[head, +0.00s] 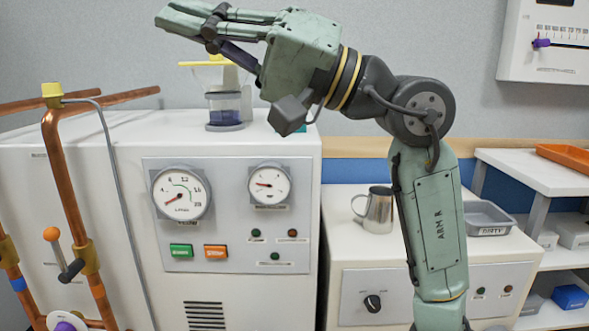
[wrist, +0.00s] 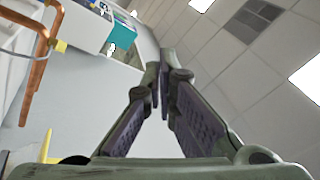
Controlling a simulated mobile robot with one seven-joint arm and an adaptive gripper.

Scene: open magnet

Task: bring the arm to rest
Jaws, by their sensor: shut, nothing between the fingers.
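My gripper (head: 185,20) is raised at the top left of the head view, pointing left. It is above the white cabinet and in front of the grey wall. In the wrist view its two fingers (wrist: 162,75) come together at the tips with nothing between them. My arm rises at the right of centre in the head view and bends left at the elbow. The wrist view looks past the fingers to the wall and the ceiling.
A white cabinet (head: 232,285) with gauges stands below my gripper, with a clear container (head: 225,103) on top. Copper pipes (head: 62,180) run at the left. A metal jug (head: 378,212) and a grey tray (head: 487,216) stand near my arm. An orange tray (head: 566,156) lies on the right shelf.

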